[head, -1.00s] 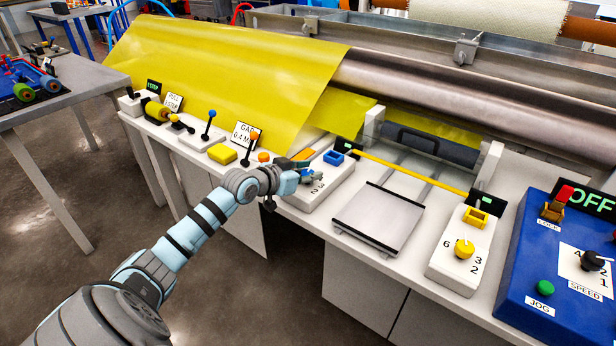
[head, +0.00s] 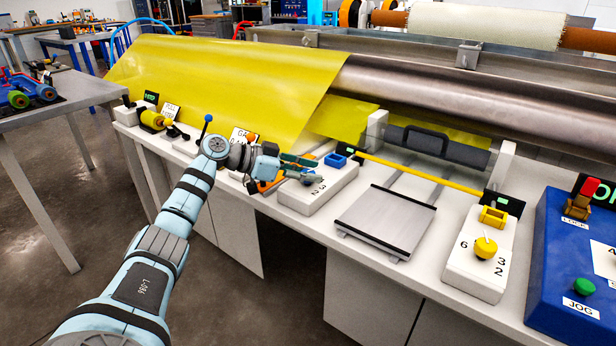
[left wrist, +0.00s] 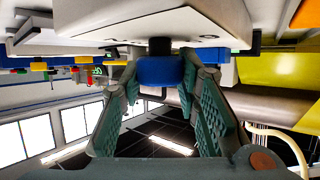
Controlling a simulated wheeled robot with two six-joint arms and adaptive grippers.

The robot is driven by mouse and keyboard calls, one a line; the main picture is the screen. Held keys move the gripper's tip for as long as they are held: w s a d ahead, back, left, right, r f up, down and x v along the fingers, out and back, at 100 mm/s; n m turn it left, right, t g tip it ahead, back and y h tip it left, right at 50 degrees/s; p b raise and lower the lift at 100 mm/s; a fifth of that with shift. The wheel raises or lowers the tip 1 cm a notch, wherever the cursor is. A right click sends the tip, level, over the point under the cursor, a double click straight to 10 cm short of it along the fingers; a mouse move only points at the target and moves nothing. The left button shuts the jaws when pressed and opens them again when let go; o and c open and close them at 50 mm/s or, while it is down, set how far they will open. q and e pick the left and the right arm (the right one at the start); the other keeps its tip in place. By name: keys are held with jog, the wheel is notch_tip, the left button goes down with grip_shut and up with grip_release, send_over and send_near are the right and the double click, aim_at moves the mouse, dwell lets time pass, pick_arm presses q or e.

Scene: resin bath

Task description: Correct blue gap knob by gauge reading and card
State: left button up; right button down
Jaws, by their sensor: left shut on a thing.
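The blue gap knob (left wrist: 160,70) sits under the white knob box (head: 325,187) in the left wrist view, which looks upside down. My left gripper (head: 300,168) is at that box, its fingers on either side of the knob and shut on it. In the head view the fingers hide most of the knob and part of its dial; the numbers 3 and 2 show. The gap card (head: 240,136) stands behind my left wrist, its value mostly covered. A small gauge display (head: 503,200) with green marks stands at the right; its reading is too small to tell. My right gripper is out of view.
A yellow knob (head: 485,247) sits on a second white box at the right, beside the blue control panel (head: 567,262). A grey plate (head: 387,222) lies between the boxes. Yellow sheet (head: 220,80) and a metal roller rise behind. A lever with a blue ball stands near my wrist.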

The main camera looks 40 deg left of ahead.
pick_arm(q)
jog(key=shift+f, duration=0.1)
jog(key=o, duration=1.2)
jog(key=v, duration=1.2)
